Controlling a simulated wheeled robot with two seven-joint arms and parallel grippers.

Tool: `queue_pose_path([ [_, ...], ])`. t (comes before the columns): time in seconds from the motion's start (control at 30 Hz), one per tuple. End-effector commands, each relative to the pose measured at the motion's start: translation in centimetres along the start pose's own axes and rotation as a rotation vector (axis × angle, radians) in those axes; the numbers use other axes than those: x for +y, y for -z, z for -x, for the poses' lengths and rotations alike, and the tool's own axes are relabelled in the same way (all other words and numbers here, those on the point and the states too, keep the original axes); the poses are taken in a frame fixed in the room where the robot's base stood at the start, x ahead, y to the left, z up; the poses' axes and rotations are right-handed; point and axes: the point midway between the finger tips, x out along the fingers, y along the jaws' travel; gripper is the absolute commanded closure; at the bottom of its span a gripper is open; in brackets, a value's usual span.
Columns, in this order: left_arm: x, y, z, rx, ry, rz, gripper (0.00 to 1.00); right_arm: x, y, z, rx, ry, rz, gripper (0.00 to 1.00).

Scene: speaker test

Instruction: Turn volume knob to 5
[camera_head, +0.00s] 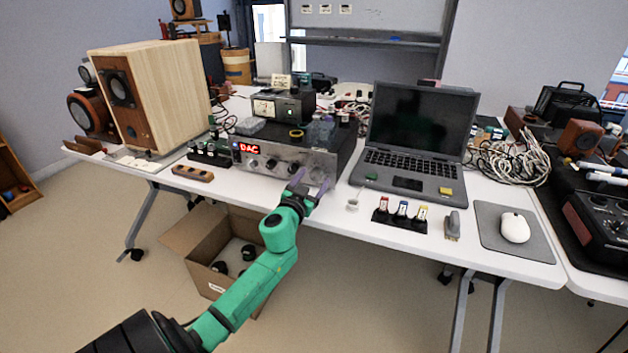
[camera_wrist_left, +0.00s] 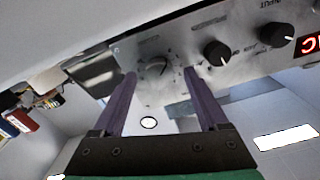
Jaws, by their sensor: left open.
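The amplifier (camera_head: 322,158) is a silver-fronted box on the table with a red "DAC" display (camera_head: 249,148). My left gripper (camera_head: 311,184) is at the right part of its front panel. The knob's numbers are too small to read.
A laptop (camera_head: 415,140) stands right of the amplifier. A rack of small labelled items (camera_head: 401,217) and a mouse pad (camera_head: 496,245) lie at the front right. A wooden speaker (camera_head: 160,92) is at the left. An open cardboard box (camera_head: 190,240) is under the table.

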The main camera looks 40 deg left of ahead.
Motion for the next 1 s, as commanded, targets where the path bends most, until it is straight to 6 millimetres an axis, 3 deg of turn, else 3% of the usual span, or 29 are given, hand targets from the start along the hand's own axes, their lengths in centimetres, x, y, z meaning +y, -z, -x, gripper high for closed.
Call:
queue_pose_path([
  [0.3, 0.02, 0.0, -0.67, 0.0, -0.001, 0.0, 0.24, 0.27, 0.11, -0.04, 0.002, -0.004, -0.002, 0.5],
  [0.5, 0.02, -0.01, -0.65, 0.0, -0.001, 0.0, 1.0, 0.29, 0.14, -0.04, 0.003, -0.004, -0.001, 0.5],
  [1.0, 0.06, -0.02, -0.63, 0.0, -0.001, -0.098, 1.0, 0.23, 0.22, -0.05, 0.004, -0.003, 0.001, 0.5],
])
